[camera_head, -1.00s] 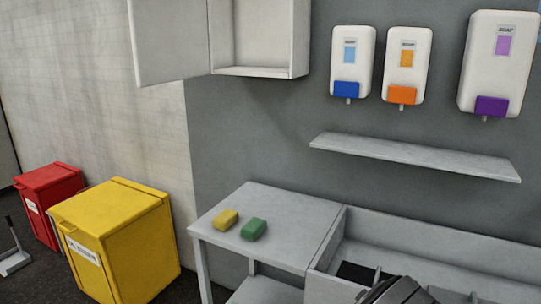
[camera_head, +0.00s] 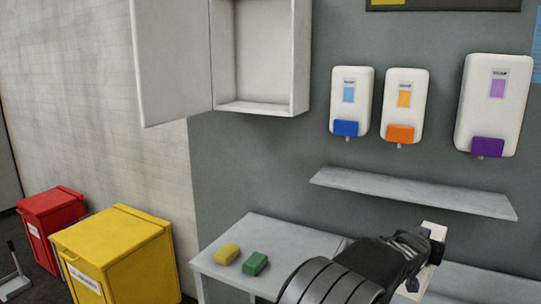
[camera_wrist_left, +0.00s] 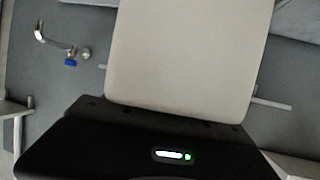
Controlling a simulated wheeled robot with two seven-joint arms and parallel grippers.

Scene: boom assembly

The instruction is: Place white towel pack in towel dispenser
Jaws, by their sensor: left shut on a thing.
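The white towel pack (camera_head: 433,232) shows partly beyond my left gripper (camera_head: 425,254) at the lower right of the head view. The gripper is shut on it, above the sink counter. In the left wrist view the pack (camera_wrist_left: 190,55) is a broad pale slab reaching out from the gripper body; the fingertips are hidden there. An open white wall box (camera_head: 265,55), apparently the towel dispenser, hangs at the upper middle. Its door (camera_head: 170,60) is swung open to the left, and its visible inside is empty. My right gripper is not in view.
Soap dispensers (camera_head: 350,100) hang above a narrow wall shelf (camera_head: 415,193) at the right. A yellow sponge (camera_head: 227,253) and a green sponge (camera_head: 255,264) lie on the grey table (camera_head: 285,237). Yellow (camera_head: 120,250) and red (camera_head: 50,212) bins stand lower left. Wall below the box is clear.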

